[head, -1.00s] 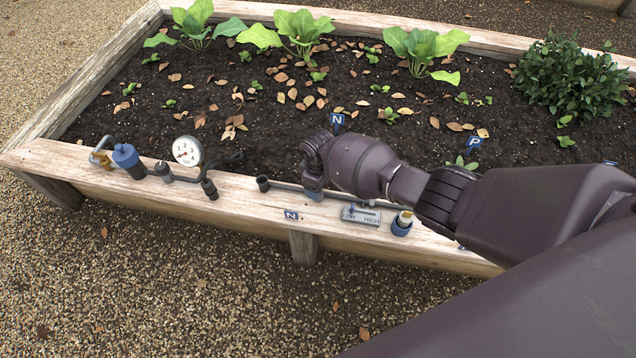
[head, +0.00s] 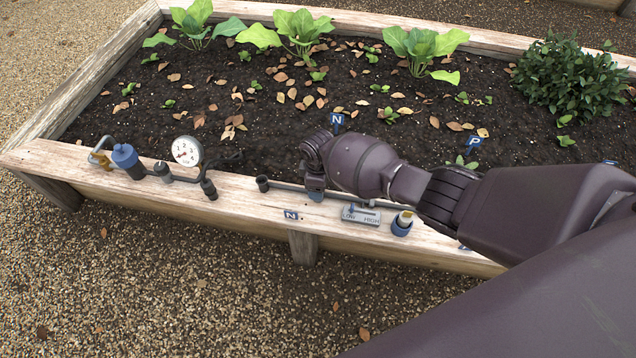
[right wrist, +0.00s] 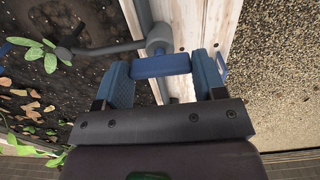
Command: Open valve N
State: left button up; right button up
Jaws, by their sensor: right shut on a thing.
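Valve N is on the bed's front rim, beside the blue N plate (head: 291,215) and in front of the blue N sign (head: 337,119) standing in the soil. My right gripper (head: 315,185) reaches down over the valve, and my wrist hides most of it in the head view. In the right wrist view the blue valve handle (right wrist: 161,66) lies crosswise between the blue fingers of my right gripper (right wrist: 165,75), which are shut on it. The grey valve body (right wrist: 158,38) shows just beyond the handle. My left gripper is not in view.
A grey pipe (right wrist: 105,48) runs toward the soil. A P sign (head: 474,146) stands farther right. The gravel in front is clear.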

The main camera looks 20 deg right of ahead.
jog(key=o, duration=0.9)
jog(key=shift+f, duration=0.1)
jog(key=shift+r, duration=0.55)
pick_arm(q)
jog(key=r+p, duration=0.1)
jog(key=p, duration=0.1)
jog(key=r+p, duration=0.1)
jog(key=p, duration=0.1)
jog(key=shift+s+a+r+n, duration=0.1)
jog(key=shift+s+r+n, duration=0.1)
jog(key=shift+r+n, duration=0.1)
pick_arm(e)
notch_tip(320, 180, up, 10)
jog(key=shift+f, duration=0.1)
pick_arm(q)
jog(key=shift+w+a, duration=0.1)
